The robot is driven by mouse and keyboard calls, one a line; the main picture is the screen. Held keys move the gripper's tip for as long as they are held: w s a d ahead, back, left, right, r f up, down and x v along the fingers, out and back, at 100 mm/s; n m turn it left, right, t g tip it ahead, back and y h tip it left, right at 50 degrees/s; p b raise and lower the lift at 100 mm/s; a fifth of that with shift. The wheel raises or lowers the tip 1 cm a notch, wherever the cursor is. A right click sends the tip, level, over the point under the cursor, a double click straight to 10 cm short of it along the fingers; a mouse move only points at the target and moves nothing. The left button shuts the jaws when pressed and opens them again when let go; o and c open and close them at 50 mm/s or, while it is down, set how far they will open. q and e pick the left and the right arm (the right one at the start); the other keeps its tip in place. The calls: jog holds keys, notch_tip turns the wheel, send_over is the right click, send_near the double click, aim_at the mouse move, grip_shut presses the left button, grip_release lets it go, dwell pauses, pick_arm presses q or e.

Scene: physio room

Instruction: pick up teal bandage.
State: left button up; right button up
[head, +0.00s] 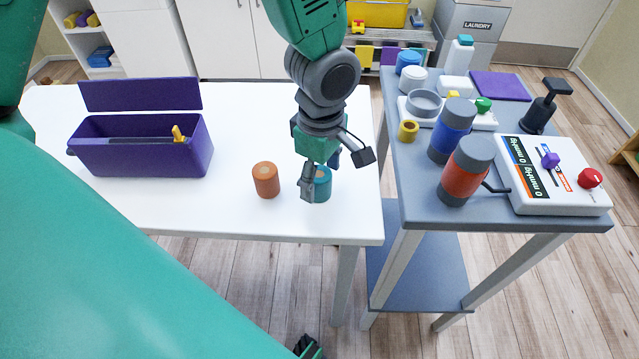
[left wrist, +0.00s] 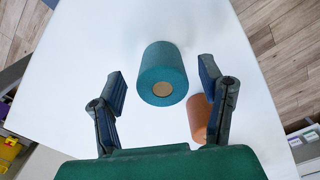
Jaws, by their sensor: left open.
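The teal bandage (head: 322,186) is a short roll standing on the white table near its front right corner. In the left wrist view the teal bandage (left wrist: 162,72) lies ahead of and between my open fingers, with no finger seen touching it. My left gripper (head: 318,178) is low over the table at the teal bandage and partly covers it in the head view. In the left wrist view my left gripper (left wrist: 160,95) is open and empty.
An orange bandage roll (head: 266,180) stands close to the left of the teal one; it also shows behind a finger in the left wrist view (left wrist: 198,115). An open purple box (head: 140,160) sits further left. A grey cart (head: 420,205) with several items stands at the right.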

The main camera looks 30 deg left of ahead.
pick_arm(q)
jog(key=shift+d, duration=0.35)
jog(key=shift+s+r, duration=0.1)
jog(key=shift+c, duration=1.3)
jog(key=shift+a, duration=0.25)
jog(key=c, duration=0.6)
jog(key=shift+a, duration=0.25)
jog(key=c, duration=0.4)
jog(key=shift+o, duration=0.2)
jog(key=shift+a, duration=0.15)
